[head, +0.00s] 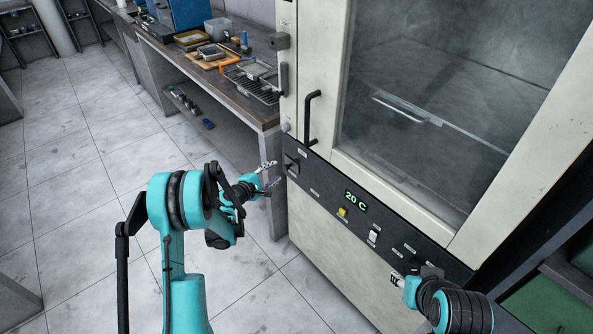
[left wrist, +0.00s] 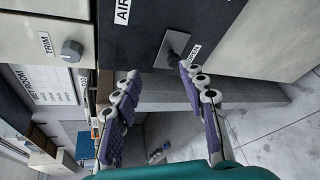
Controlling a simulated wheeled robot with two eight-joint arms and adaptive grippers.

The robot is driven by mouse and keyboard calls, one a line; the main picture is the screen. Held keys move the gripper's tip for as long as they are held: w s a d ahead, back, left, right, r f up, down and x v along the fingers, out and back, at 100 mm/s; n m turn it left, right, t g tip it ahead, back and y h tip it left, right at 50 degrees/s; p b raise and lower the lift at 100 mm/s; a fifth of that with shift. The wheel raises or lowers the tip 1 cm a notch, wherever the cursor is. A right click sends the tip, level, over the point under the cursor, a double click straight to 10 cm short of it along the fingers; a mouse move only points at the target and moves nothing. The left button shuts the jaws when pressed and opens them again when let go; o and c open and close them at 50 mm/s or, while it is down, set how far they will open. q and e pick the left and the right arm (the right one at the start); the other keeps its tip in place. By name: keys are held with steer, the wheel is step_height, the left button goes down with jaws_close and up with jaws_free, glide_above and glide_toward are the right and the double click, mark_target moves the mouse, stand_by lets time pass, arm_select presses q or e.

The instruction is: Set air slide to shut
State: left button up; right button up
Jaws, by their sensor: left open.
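The air slide (head: 292,163) is a small metal plate with a dark knob at the left end of the black control panel (head: 325,185). In the left wrist view the slide plate (left wrist: 170,49) lies under a label reading "AIR", and its knob (left wrist: 177,42) is near a small label by the right fingertip. My left gripper (head: 269,174) is open just left of the panel; in the left wrist view its purple-padded fingers (left wrist: 158,76) spread below the plate with nothing between them. Contact with the knob cannot be told. My right gripper (head: 402,281) is by the panel's lower right, its fingers unclear.
The panel carries a green "20 C" display (head: 356,201), a yellow button (head: 342,212) and a white switch (head: 373,237). A black door handle (head: 312,118) stands out above the slide. A cluttered bench (head: 262,116) is behind left. Floor at left is clear. A TRIM knob (left wrist: 72,50) is nearby.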

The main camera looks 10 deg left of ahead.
arm_select(q)
steer(key=n, duration=0.2)
glide_toward(286, 168)
steer(key=w+f, duration=0.1)
steer(key=shift+t, duration=0.4)
steer(key=b+x, duration=0.2)
steer(key=x, duration=0.6)
steer(key=shift+d+f+b, duration=0.1)
steer(key=shift+b, duration=0.3)
arm_select(e)
steer(key=f, duration=0.1)
steer(key=d+f, duration=0.1)
steer(key=f, duration=0.1)
steer(key=shift+w, duration=0.15)
steer(key=shift+a, duration=0.1)
arm_select(q)
jaws_close()
